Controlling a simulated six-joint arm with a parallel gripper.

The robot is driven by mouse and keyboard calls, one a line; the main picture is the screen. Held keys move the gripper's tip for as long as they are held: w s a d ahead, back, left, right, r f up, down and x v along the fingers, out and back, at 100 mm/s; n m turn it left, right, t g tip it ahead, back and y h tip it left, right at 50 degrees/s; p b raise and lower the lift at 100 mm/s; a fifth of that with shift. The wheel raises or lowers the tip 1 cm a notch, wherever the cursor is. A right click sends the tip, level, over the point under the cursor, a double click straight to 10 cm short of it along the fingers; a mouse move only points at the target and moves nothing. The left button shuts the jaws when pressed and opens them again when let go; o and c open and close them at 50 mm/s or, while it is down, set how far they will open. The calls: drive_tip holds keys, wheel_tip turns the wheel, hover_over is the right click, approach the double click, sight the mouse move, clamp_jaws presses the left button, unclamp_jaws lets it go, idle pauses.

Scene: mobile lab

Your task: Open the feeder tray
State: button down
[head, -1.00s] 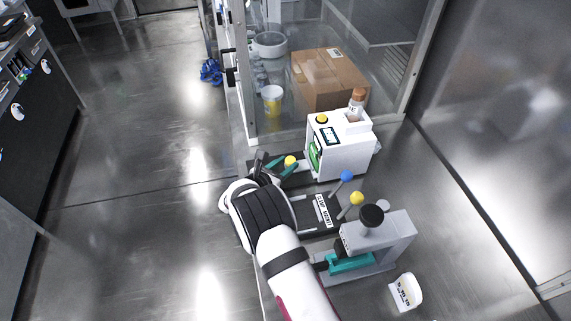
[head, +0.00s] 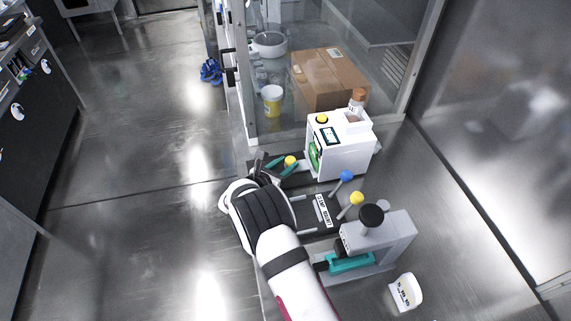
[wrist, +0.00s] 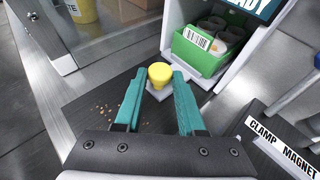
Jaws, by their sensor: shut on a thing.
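A white feeder machine (head: 340,150) stands on a dark base with a small screen and a yellow button on top. Its green tray (wrist: 200,50) shows in the front opening, with a barcode label and several dark round cups inside. In the head view only a green strip of the tray (head: 315,157) shows. A yellow knob (wrist: 160,73) on a pale base is in front of the machine; whether it joins the tray I cannot tell. My gripper (wrist: 161,82) has its teal fingers shut on the yellow knob. In the head view my gripper (head: 285,164) is left of the machine.
A label plate reading clamp magnet (head: 323,210) lies nearer, with blue (head: 346,176) and yellow (head: 357,198) ball levers beside it. A glass enclosure with a cardboard box (head: 328,80) is behind.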

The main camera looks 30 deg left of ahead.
drive_tip(key=shift+s, duration=0.1)
drive_tip(key=s+a, duration=0.9)
drive_tip(key=shift+s+a, duration=0.1)
drive_tip(key=shift+a, duration=0.15)
drive_tip(key=c, duration=0.5)
unclamp_jaws()
drive_tip(key=v, duration=1.5)
drive_tip(key=shift+s+d+r, duration=0.1)
drive_tip(key=shift+s+r, duration=0.15)
drive_tip(key=shift+s, duration=0.1)
